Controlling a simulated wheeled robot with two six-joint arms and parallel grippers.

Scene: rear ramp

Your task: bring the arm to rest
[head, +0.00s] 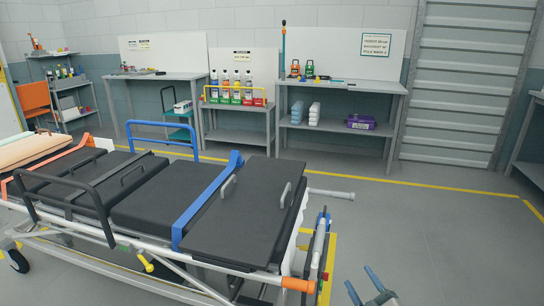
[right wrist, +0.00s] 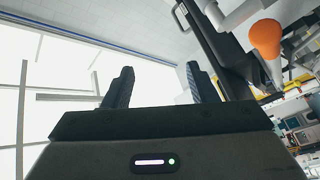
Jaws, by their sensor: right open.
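My right gripper (head: 364,290) shows at the bottom edge of the head view, right of the stretcher's end. Its two fingers are apart with nothing between them. In the right wrist view the gripper (right wrist: 158,85) is also open and empty, with the pale ceiling behind its fingers. My left gripper is in neither view.
A stretcher (head: 165,190) with black pads and a blue strap fills the left and middle. Its orange-tipped handle (head: 298,284) is near my right gripper, and also shows in the wrist view (right wrist: 265,38). Shelves with bottles (head: 237,90) line the back wall. Floor (head: 430,230) at right is clear.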

